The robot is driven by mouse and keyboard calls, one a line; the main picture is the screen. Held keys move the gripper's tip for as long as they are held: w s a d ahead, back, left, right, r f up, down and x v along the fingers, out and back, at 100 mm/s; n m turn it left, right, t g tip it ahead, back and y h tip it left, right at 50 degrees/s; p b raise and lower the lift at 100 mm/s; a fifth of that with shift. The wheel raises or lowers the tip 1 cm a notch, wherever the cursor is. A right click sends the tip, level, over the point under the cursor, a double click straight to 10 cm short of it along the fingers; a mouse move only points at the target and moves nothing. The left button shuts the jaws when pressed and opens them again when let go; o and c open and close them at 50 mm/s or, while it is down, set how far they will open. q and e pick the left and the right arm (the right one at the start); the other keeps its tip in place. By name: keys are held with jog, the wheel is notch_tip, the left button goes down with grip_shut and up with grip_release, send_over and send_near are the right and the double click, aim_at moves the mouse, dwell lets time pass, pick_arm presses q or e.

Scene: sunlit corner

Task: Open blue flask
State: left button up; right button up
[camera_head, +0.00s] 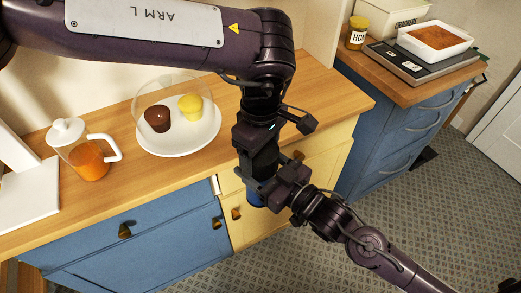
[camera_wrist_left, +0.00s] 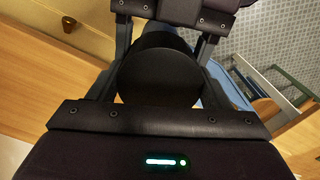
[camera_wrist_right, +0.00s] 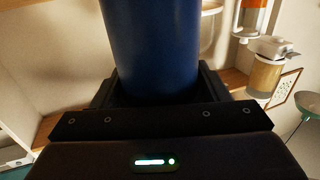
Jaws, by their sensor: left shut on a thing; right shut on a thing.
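The blue flask (camera_head: 254,197) is mostly hidden in the head view; only a small blue patch shows below the grippers, in front of the cabinets. My left gripper (camera_head: 262,165) comes down from above. In the left wrist view its fingers are shut around the flask's round black cap (camera_wrist_left: 158,75). My right gripper (camera_head: 270,188) reaches in from the lower right, just below the left one. In the right wrist view it is shut on the flask's smooth blue body (camera_wrist_right: 152,45). I cannot tell whether the cap is apart from the body.
The wooden counter (camera_head: 335,95) holds a plate (camera_head: 180,145) with two muffins under a clear dome, and a glass jug (camera_head: 88,158) of orange liquid. A honey jar (camera_head: 357,33) and a white dish (camera_head: 435,40) on a scale stand at right. The floor is clear.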

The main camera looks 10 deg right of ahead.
pick_arm(q)
jog(key=shift+w+d+r, duration=0.1)
jog(key=shift+d+r, duration=0.05)
jog(key=shift+d, duration=0.1)
jog(key=o, duration=0.8)
jog(key=shift+o, duration=1.3)
jog(key=shift+a, duration=0.1)
